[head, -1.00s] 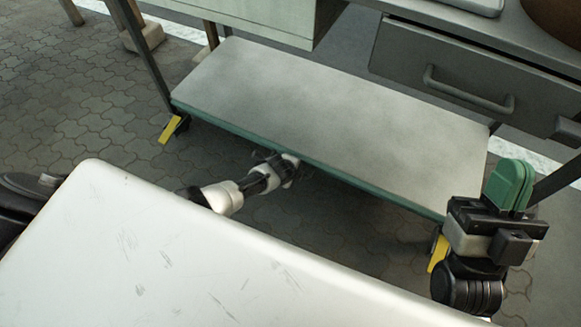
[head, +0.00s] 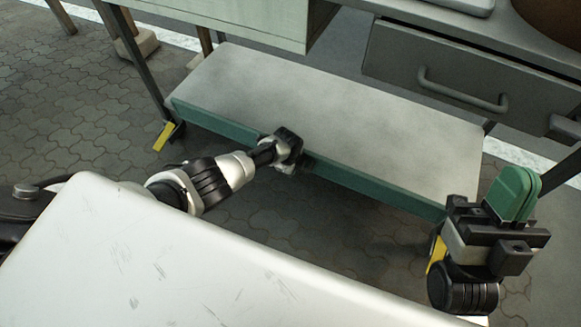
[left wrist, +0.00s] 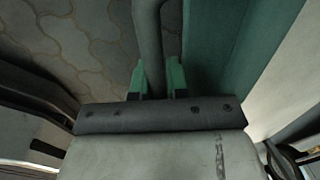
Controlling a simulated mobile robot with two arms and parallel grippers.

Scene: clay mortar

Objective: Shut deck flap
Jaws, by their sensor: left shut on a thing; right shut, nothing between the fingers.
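The deck flap (head: 315,115) is a long grey panel with a green front face, low between the legs of a grey bench, in the head view. My left gripper (head: 288,148) is at the middle of its front edge. In the left wrist view the green fingers of my left gripper (left wrist: 158,80) are shut on a dark round bar (left wrist: 148,35), beside the flap's green face (left wrist: 222,45). The grip itself is small and partly hidden in the head view. My right gripper (head: 513,192) is shut and empty, fingers up, at the right.
A grey drawer (head: 475,80) with a bar handle (head: 462,92) is above the flap at the right. A pale box front (head: 235,18) hangs above at the left. Yellow-tabbed feet (head: 164,136) stand at the flap's ends.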

